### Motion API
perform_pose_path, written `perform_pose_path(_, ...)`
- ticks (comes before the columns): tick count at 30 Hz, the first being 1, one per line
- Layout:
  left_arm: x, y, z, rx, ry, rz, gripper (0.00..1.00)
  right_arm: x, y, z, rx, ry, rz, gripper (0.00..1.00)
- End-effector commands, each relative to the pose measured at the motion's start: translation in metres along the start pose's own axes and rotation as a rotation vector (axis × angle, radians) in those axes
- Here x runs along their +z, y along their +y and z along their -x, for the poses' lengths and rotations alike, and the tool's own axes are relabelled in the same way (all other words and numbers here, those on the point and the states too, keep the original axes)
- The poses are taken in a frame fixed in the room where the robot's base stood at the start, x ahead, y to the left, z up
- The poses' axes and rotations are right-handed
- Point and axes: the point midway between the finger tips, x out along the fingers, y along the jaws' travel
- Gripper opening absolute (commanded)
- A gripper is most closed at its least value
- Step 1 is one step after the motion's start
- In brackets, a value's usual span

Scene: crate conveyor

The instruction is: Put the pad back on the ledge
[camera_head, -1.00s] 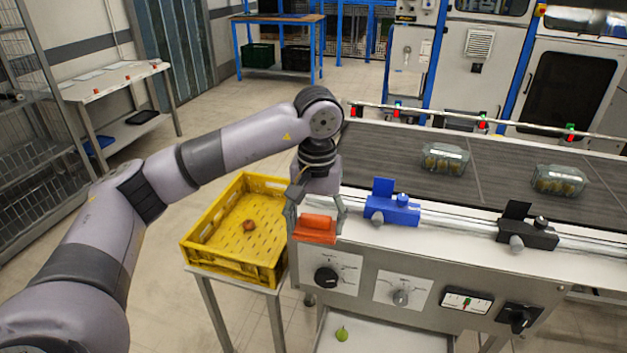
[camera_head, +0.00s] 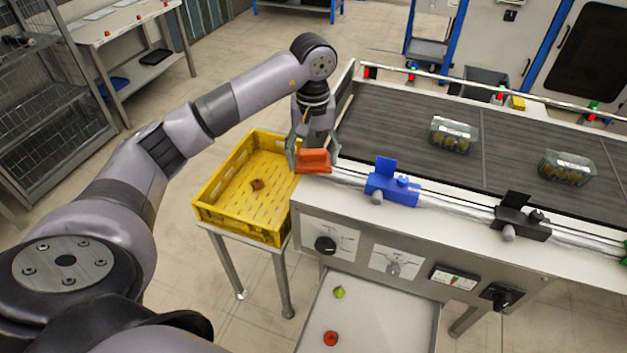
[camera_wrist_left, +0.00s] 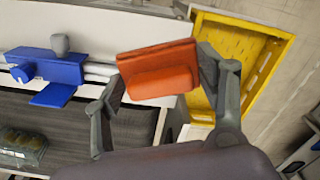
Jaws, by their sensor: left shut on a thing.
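The orange-red pad (camera_head: 314,161) is in my left gripper (camera_head: 311,167), which is shut on it, a finger at each end. The pad is at the left end of the white ledge (camera_head: 345,195) along the conveyor's front, left of the blue clamp (camera_head: 392,183). I cannot tell whether it touches the ledge. In the left wrist view, the pad (camera_wrist_left: 160,72) is slightly tilted between the fingers, partly over the pale ledge (camera_wrist_left: 100,22) and partly over the yellow crate's side. My right gripper is not in view.
A yellow crate (camera_head: 215,212) with a small reddish-brown item stands left of the conveyor. A black clamp (camera_head: 520,217) sits further right on the ledge. Clear punnets (camera_head: 453,134) lie on the dark belt (camera_head: 400,120). A lower tray (camera_head: 385,320) holds green and red items.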

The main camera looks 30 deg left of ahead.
Motion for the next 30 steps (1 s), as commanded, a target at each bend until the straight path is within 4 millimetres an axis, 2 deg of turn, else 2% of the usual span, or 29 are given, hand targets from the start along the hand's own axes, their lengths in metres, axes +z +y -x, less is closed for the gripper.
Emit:
perform_pose_path(4, 0.001, 0.0, -0.03, -0.001, -0.004, 0.0, 0.43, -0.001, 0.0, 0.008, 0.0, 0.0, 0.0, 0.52)
perform_pose_path(13, 0.001, 0.0, -0.056, 0.0, -0.001, 0.0, 0.43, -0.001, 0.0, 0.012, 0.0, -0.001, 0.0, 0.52)
perform_pose_path(19, 0.001, 0.001, -0.085, 0.0, -0.003, -0.001, 0.43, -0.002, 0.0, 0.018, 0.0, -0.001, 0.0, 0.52)
perform_pose_path(30, 0.0, 0.0, -0.092, 0.001, 0.001, -0.001, 0.43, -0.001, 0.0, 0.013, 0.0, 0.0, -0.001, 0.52)
